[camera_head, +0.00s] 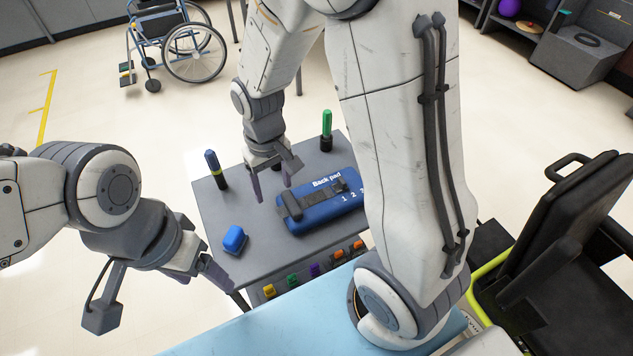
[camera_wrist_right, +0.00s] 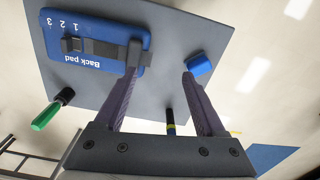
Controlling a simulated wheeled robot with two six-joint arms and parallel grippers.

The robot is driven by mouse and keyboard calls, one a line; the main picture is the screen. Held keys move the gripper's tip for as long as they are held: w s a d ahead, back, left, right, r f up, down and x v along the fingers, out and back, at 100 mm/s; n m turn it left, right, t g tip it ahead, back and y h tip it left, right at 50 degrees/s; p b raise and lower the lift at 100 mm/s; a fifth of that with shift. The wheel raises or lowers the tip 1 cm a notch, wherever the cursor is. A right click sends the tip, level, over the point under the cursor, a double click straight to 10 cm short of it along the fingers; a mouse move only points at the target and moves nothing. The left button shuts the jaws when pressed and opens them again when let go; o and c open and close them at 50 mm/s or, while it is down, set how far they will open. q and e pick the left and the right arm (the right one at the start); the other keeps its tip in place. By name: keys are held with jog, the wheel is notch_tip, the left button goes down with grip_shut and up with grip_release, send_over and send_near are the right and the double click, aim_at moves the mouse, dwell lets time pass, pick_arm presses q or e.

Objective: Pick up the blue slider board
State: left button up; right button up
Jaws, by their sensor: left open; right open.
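A blue flat pad marked "Back pad" (camera_head: 325,210) lies on the grey cart top, with a dark strap and block across it. It also shows in the right wrist view (camera_wrist_right: 85,22). I cannot tell whether it is the slider board; no other board is clear. A small blue block (camera_head: 235,239) lies to its left. My right gripper (camera_head: 272,190) is open and empty above the cart, left of the pad. In the right wrist view its fingers (camera_wrist_right: 162,65) reach between pad and block. My left gripper (camera_head: 214,270) is open, at the cart's near left edge.
The grey cart (camera_head: 213,210) bears upright blue-yellow (camera_head: 216,169) and green (camera_head: 327,128) marker-like items. Small coloured items (camera_head: 290,279) line a lower shelf. A light blue surface (camera_head: 260,335) is in front. A wheelchair (camera_head: 170,45) stands behind; a black seat (camera_head: 560,215) is at right.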

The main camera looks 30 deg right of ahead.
jog(key=m, duration=0.2)
send_over(292, 203)
notch_tip(292, 203, down, 4)
jog(key=f, duration=0.5)
jog(key=shift+s+d+p, duration=0.15)
jog(key=shift+d+p, duration=0.05)
jog(key=shift+p, duration=0.2)
notch_tip(292, 203, down, 5)
jog(key=shift+a+p, duration=0.15)
jog(key=shift+p, duration=0.7)
jog(key=shift+f, duration=0.5)
grip_shut()
